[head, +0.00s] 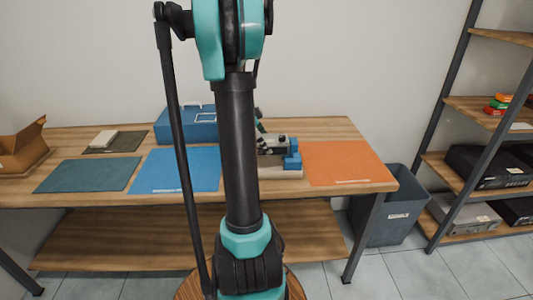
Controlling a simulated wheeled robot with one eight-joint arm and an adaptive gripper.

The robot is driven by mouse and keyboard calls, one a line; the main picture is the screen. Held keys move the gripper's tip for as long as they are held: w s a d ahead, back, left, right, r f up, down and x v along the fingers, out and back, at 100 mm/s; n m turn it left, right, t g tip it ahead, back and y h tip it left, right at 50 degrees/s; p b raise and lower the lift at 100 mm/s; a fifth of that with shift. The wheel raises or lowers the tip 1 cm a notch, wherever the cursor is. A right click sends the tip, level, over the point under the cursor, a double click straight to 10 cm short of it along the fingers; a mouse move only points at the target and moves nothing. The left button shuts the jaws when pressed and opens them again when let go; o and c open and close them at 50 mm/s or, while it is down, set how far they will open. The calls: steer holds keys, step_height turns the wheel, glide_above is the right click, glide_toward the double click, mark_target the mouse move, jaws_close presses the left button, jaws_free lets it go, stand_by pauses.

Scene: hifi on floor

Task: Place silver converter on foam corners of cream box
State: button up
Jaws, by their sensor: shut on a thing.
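The cream box (283,174) stands on the table just right of my arm, its left part hidden behind the arm. Blue foam corners (292,161) show at its right end. The silver converter (271,142) is a small grey shape at the box's top, partly hidden by my arm. My gripper (262,128) is mostly hidden behind the arm and is shut on the converter. I cannot tell whether the converter touches the foam.
A blue toolbox (187,124) stands behind a blue mat (160,172). An orange mat (346,163) lies right of the cream box. Teal (88,175) and olive (120,146) mats and an open cardboard box (22,152) are left. A bin (387,215) and shelves (490,104) stand right.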

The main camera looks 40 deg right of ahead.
steer(key=shift+f, duration=2.3)
steer(key=shift+f, duration=0.1)
steer(key=o, duration=1.8)
steer(key=shift+o, duration=0.2)
